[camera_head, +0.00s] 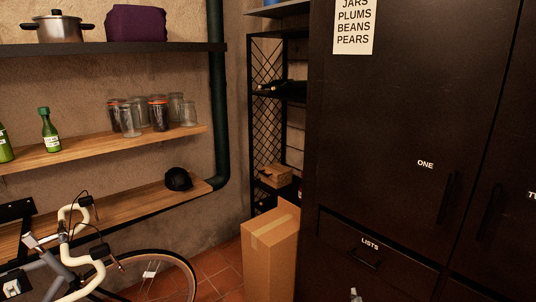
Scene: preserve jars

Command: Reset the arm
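Neither of my grippers can be made out in the head view. A small pale grey piece shows at the bottom edge, in front of the dark cabinet (400,120); too little of it shows to tell what it is. Several glass jars (158,114), some with orange-red rims, stand grouped on the middle wooden shelf (85,150) at the left.
Green bottles (50,132) stand left of the jars. A pot (59,27) and a purple bundle (136,23) sit on the top shelf. A bicycle (75,250) fills the lower left. A tall cardboard box (269,255) stands beside the cabinet, whose doors and LISTS drawer (369,256) are closed.

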